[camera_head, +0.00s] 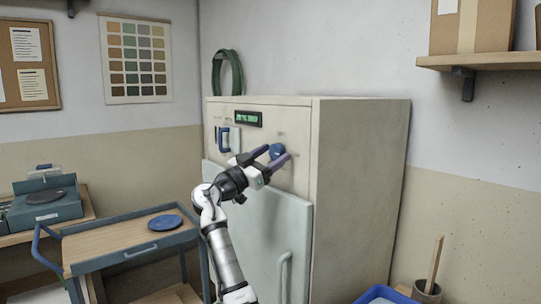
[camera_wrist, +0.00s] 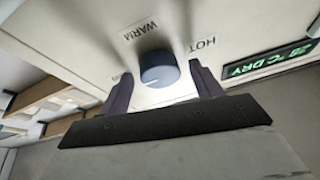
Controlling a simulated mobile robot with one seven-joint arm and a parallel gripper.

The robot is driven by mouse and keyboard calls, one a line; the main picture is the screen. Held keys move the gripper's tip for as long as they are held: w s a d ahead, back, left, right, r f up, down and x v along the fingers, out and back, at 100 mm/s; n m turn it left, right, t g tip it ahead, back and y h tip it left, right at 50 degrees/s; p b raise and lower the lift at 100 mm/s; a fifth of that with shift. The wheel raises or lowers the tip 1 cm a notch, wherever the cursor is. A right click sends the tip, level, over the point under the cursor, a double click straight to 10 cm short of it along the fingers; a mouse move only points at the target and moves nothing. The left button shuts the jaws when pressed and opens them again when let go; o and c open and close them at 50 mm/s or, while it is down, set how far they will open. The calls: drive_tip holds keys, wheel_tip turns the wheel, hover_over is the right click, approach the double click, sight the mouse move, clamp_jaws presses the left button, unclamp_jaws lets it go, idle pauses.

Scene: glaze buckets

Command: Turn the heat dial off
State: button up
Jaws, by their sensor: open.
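The blue round heat dial (camera_head: 277,151) is on the upper front panel of the beige cabinet (camera_head: 360,190). In the wrist view the dial (camera_wrist: 158,70) shows between my two fingers, with the labels WARM and HOT around it. A third label at the left is partly hidden by a finger. I cannot clearly tell where the dial points. My gripper (camera_head: 274,156) is open in front of the panel, fingers either side of the dial; it also shows in the wrist view (camera_wrist: 160,82). I cannot tell whether the fingers touch it.
A green-lit display (camera_head: 248,118) and a blue-framed switch (camera_head: 229,139) sit left of the dial. Below is a pale door (camera_head: 255,220) with a vertical handle. A trolley (camera_head: 110,242) with a blue disc stands left; a blue tub (camera_head: 385,295) is at the lower right.

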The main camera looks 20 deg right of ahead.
drive_tip(key=shift+c, duration=0.3)
drive_tip(key=c, duration=0.9)
drive_tip(key=shift+c, duration=0.2)
drive_tip(key=shift+n, duration=0.4)
